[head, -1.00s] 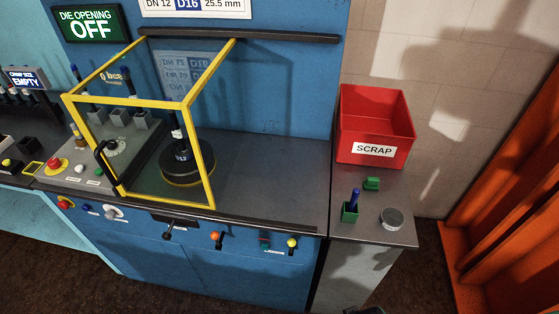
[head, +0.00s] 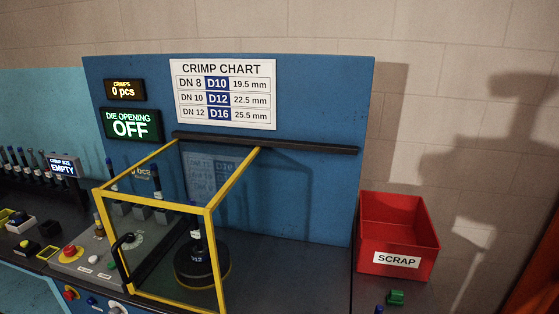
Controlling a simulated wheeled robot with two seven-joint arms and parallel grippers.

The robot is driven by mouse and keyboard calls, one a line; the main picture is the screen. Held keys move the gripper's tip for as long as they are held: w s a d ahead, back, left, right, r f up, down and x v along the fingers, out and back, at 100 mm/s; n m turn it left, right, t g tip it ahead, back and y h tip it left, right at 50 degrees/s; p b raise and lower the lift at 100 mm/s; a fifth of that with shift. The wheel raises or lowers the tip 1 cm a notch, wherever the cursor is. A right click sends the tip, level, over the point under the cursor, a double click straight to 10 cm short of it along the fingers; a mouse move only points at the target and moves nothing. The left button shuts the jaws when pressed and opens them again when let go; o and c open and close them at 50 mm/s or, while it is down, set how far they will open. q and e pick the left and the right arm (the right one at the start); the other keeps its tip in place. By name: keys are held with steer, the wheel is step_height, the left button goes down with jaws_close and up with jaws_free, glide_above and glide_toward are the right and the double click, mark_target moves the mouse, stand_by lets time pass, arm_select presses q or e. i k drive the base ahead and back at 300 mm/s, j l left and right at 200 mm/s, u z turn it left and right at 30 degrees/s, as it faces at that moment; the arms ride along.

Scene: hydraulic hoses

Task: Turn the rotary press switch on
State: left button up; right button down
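A pale knob (head: 116,307) that looks like a rotary switch sits on the press's blue front, cut by the bottom edge of the head view. Its label and pointer position are too small to read. A red knob (head: 70,293) and a blue button (head: 92,301) are to its left. The die opening display (head: 131,125) reads OFF in white on green. Neither of my grippers is in view.
The crimps display (head: 124,90) reads 0 pcs. A red scrap bin (head: 397,238) stands at the right. The bench (head: 290,270) between guard and bin is clear.

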mark_target(69, 250)
steer(key=u, duration=1.35)
steer(key=i+j+z, duration=0.2)
steer(key=i+j, duration=0.15)
steer(key=i, duration=0.15)
